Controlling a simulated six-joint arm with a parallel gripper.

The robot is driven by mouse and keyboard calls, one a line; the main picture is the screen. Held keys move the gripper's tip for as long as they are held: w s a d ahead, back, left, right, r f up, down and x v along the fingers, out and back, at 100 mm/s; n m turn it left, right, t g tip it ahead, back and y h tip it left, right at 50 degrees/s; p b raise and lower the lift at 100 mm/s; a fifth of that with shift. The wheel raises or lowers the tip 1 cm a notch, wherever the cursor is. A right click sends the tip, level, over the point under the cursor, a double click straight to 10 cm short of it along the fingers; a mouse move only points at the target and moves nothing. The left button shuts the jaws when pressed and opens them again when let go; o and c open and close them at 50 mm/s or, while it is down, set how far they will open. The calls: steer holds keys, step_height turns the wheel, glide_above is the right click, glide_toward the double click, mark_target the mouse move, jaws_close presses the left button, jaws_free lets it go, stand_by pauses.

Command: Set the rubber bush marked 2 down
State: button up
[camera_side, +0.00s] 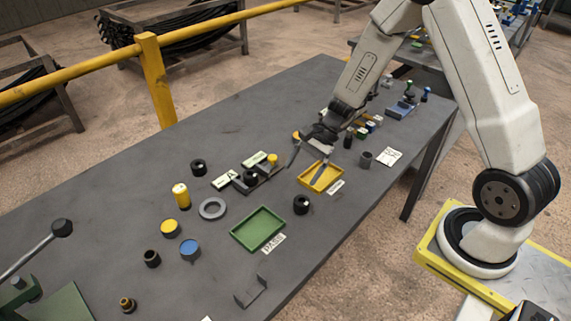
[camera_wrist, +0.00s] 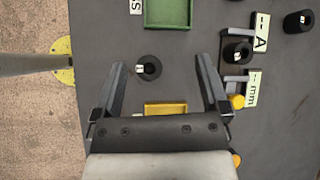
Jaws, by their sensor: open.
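A black rubber bush (camera_side: 301,204) stands upright on the grey table between the green tray and the yellow tray. It also shows in the wrist view (camera_wrist: 148,72), with a small white mark on top that is too small to read surely. My gripper (camera_side: 307,172) is open and empty above the table near the yellow tray. In the wrist view the bush appears between the open fingers (camera_wrist: 161,65), closer to the left one, and neither touches it. Another marked black bush (camera_wrist: 238,53) sits at a grey fixture, and a third (camera_wrist: 298,21) stands farther right.
The green tray (camera_side: 258,229) and yellow tray (camera_side: 320,178) look empty. A grey ring (camera_side: 212,208) and yellow cylinder (camera_side: 181,196) stand left. Bare table surrounds the near bush.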

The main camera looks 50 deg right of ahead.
steer(key=s+r+n+t+h, duration=0.1)
steer(key=s+r+n+h, duration=0.7)
steer(key=n, duration=0.7)
steer(key=s, duration=0.2)
steer(key=shift+s+a+r+n, duration=0.15)
steer(key=shift+s+r+n, duration=0.15)
steer(key=shift+n, duration=0.1)
